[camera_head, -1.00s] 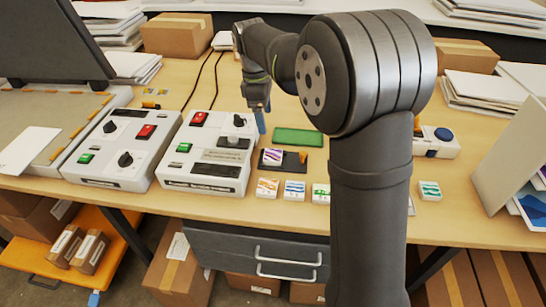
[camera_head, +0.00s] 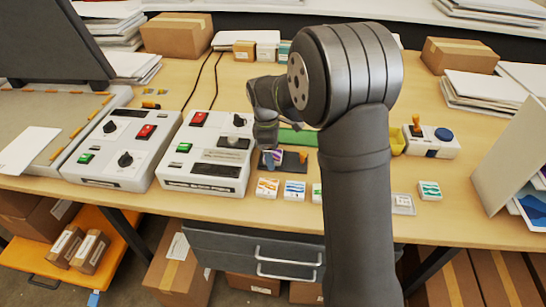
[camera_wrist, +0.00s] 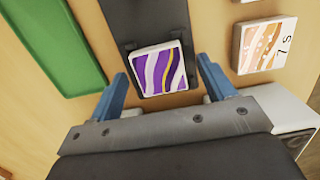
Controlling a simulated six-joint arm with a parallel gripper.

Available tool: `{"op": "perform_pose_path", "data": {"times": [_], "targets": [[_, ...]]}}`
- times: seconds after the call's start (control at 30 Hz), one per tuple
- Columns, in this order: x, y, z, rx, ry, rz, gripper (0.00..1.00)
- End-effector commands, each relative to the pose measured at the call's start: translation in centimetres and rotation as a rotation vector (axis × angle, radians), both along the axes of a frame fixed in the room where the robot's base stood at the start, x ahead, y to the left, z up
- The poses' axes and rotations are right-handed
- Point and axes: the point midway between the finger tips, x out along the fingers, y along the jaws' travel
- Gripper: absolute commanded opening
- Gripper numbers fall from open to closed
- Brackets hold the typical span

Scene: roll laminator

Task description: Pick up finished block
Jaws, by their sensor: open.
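A white-edged block with purple wavy stripes and a thin yellow line (camera_wrist: 160,68) lies on a dark base plate (camera_wrist: 152,22). My gripper (camera_wrist: 166,82) is open, with one blue finger to the left and one to the right of this block. A gap shows on each side, and the jaws hold nothing. In the head view my gripper (camera_head: 271,154) is low over the dark base and partly hides the purple block.
Other patterned blocks, orange (camera_head: 267,187) and blue (camera_head: 294,190), lie in front of the base. A green mat (camera_wrist: 55,40) lies beside it. A roll laminator (camera_head: 208,155) stands to the left. A box with an orange lever and blue button (camera_head: 431,141) stands right.

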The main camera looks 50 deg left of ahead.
Motion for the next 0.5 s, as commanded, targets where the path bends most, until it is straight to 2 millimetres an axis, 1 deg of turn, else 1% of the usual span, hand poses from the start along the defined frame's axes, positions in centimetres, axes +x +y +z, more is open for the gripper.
{"op": "perform_pose_path", "data": {"times": [0.2, 0.27, 0.3, 0.43, 0.47, 0.5], "targets": [[0.00, -0.01, -0.09, 0.000, 0.000, 0.000, 0.75], [0.00, -0.01, -0.08, 0.000, 0.000, 0.000, 0.64], [0.00, -0.01, -0.08, 0.000, 0.000, 0.000, 0.56], [0.00, -0.01, -0.07, 0.000, 0.000, 0.000, 0.30], [0.00, -0.01, -0.07, 0.000, 0.000, 0.000, 0.26], [0.00, -0.01, -0.06, 0.000, 0.000, 0.000, 0.26]]}}
